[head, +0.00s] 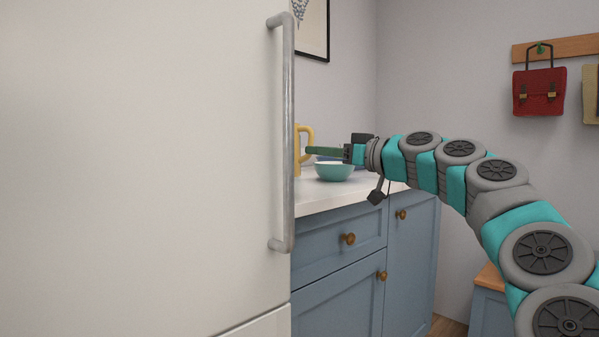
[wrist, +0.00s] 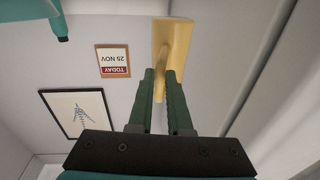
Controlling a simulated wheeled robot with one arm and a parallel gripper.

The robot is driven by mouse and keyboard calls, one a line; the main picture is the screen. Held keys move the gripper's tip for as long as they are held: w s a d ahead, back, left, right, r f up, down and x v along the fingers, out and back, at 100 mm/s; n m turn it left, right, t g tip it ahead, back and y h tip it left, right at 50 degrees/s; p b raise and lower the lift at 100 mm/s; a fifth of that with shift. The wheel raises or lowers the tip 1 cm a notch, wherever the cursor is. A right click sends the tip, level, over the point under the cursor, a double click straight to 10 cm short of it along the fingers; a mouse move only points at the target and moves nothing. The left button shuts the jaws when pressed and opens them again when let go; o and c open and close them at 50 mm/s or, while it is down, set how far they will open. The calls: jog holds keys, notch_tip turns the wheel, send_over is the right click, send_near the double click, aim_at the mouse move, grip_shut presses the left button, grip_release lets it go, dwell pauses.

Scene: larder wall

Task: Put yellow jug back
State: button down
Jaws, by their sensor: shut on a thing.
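The yellow jug (head: 306,131) is partly hidden behind the edge of the large white door in the head view. Its handle shows to the right of that edge. My gripper (head: 309,151) reaches in from the right, its green fingers level with the handle. In the wrist view the jug (wrist: 175,38) is just beyond the fingertips, and my gripper (wrist: 159,76) is shut on its handle, which runs between the fingers. The jug's base is hidden in the head view, so I cannot tell whether it rests on the counter.
A white door (head: 140,150) with a long metal handle (head: 288,130) fills the left. A teal bowl (head: 334,171) stands on the white counter (head: 345,190), just under my gripper. Blue cabinets (head: 340,250) are below. A calendar (wrist: 113,61) and framed picture (wrist: 78,112) hang on the wall.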

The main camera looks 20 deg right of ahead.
jog(key=shift+w+d+f+p, duration=0.15)
jog(key=shift+w+d+p, duration=0.5)
jog(key=shift+w, duration=1.35)
jog(key=shift+w+d+f+p, duration=0.2)
jog(key=shift+w+d+p, duration=0.35)
jog(key=shift+w, duration=1.45)
jog(key=shift+w+d+f+p, duration=0.15)
jog(key=shift+w+d+p, duration=0.5)
jog(key=shift+w, duration=1.35)
jog(key=shift+d+f+b, duration=0.1)
jog(key=shift+f+b, duration=0.6)
jog(key=shift+f, duration=1.1)
jog(key=shift+f, duration=0.15)
jog(key=c, duration=0.8)
grip_release()
jog(key=shift+c, duration=0.2)
jog(key=shift+r, duration=0.2)
jog(key=b+v, duration=0.1)
jog(key=v, duration=1.1)
